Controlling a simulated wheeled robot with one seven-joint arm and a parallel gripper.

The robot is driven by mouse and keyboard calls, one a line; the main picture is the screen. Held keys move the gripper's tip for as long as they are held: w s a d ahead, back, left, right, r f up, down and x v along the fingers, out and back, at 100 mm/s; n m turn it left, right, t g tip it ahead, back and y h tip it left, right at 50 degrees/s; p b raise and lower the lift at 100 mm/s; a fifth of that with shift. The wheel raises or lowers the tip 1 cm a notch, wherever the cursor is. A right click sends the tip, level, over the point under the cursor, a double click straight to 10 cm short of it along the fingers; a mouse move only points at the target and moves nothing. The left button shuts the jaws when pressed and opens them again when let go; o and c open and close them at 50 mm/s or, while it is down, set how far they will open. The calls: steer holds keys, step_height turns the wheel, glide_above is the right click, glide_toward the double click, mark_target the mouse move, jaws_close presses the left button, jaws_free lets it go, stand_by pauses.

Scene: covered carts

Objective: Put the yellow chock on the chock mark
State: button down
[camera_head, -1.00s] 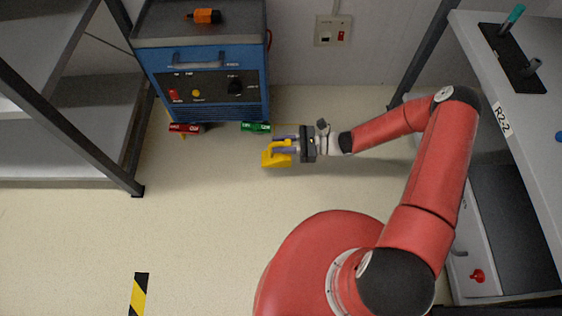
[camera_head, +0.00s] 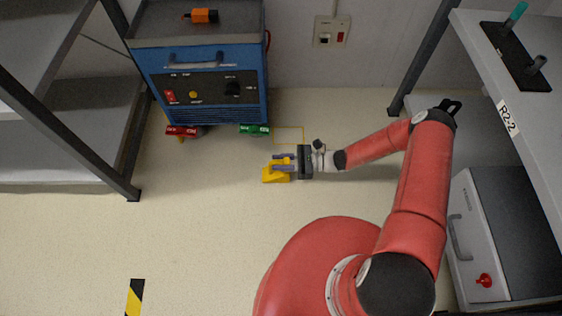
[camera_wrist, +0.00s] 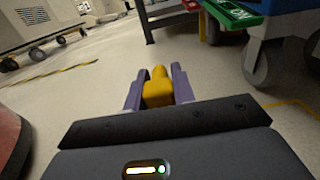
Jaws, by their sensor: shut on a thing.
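The yellow chock (camera_head: 275,174) is between the fingers of my gripper (camera_head: 282,162), in front of the blue cart. My gripper is shut on it. In the wrist view the chock (camera_wrist: 157,92) sits between the two purple-grey fingers. Whether it touches the floor I cannot tell. A thin yellow outline (camera_head: 289,127) on the floor, which looks like the chock mark, lies right of the green pedal. The chock is outside this outline, on its near side and a little left. Part of a yellow floor line (camera_wrist: 290,103) shows at the right of the wrist view.
The blue cart (camera_head: 205,85) has a red pedal (camera_head: 183,131) and a green pedal (camera_head: 254,130) low at its front. A grey shelf rack (camera_head: 85,150) stands left, a workbench (camera_head: 490,75) and a drawer cabinet (camera_head: 462,235) right.

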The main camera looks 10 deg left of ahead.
steer(key=shift+f, duration=0.2)
steer(key=c, duration=1.2)
jaws_free()
steer(key=shift+o, duration=0.2)
steer(key=shift+r, duration=0.1)
steer(key=shift+r, duration=0.15)
steer(key=v, duration=1.2)
